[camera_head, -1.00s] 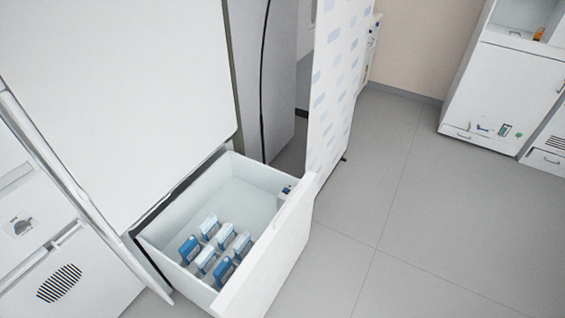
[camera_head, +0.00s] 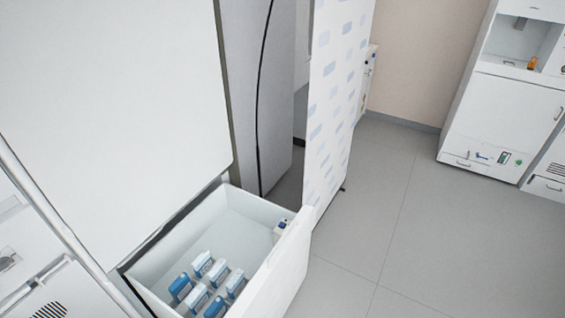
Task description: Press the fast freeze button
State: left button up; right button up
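No button that I can read as the fast freeze button shows. A white cabinet (camera_head: 512,118) at the far right carries a small dark-and-green panel (camera_head: 503,157) and a small green round spot (camera_head: 518,162) low on its front; they are too small to identify. A tall white door or panel (camera_head: 115,85) fills the left. Below it a white drawer (camera_head: 282,262) stands open. Neither of my grippers is in view.
Several blue and white packs (camera_head: 197,299) lie in the drawer, with a small bottle (camera_head: 281,229) near its far corner. A patterned white screen (camera_head: 335,95) stands behind it. Grey floor (camera_head: 420,240) is clear to the right.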

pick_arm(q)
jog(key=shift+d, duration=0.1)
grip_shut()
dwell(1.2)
